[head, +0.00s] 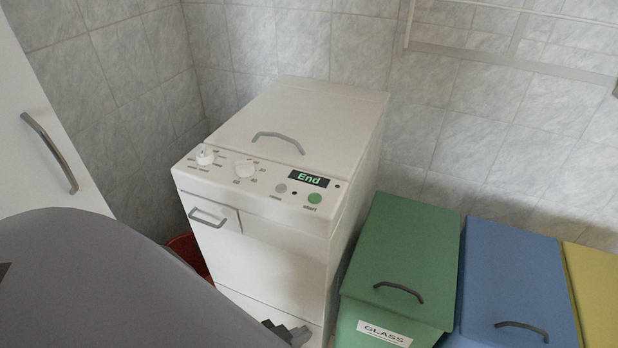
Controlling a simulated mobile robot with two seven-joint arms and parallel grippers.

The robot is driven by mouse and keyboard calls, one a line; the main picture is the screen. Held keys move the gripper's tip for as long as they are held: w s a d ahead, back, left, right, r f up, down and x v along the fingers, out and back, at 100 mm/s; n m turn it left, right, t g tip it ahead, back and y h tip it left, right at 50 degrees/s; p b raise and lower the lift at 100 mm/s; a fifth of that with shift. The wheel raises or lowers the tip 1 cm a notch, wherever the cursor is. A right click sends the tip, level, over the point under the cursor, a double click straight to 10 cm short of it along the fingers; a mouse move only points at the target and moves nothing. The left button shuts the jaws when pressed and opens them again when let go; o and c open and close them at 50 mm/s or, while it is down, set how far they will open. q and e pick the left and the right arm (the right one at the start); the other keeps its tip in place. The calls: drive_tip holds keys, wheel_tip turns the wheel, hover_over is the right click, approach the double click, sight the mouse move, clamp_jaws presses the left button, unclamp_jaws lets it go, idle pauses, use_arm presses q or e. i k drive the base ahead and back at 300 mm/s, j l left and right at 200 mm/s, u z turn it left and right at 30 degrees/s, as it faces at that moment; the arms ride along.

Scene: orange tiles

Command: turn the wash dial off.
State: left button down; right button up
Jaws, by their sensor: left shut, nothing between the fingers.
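A white top-loading washing machine (270,240) stands in the corner. Its sloped panel carries two white dials, a left dial (205,155) and a second dial (244,167) to its right, with small marks around each. The marks are too small to read, so I cannot tell which is the wash dial or its setting. The lit display (308,179) reads "End". A green start button (315,198) and a grey button (280,188) sit near it. My left gripper (288,332) is shut and empty, low in front of the machine, well below the dials. My right gripper is not seen.
Green glass bin (405,250), blue bin (515,275) and yellow bin (600,290) stand right of the machine. A white cabinet door with a handle (50,152) is at left. A red container (188,250) sits beside the machine. The space above the panel is clear.

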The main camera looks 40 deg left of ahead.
sight(205, 156)
drive_tip(key=u, duration=1.1)
drive_tip(key=k+l+z, duration=0.15)
drive_tip(key=k, duration=0.15)
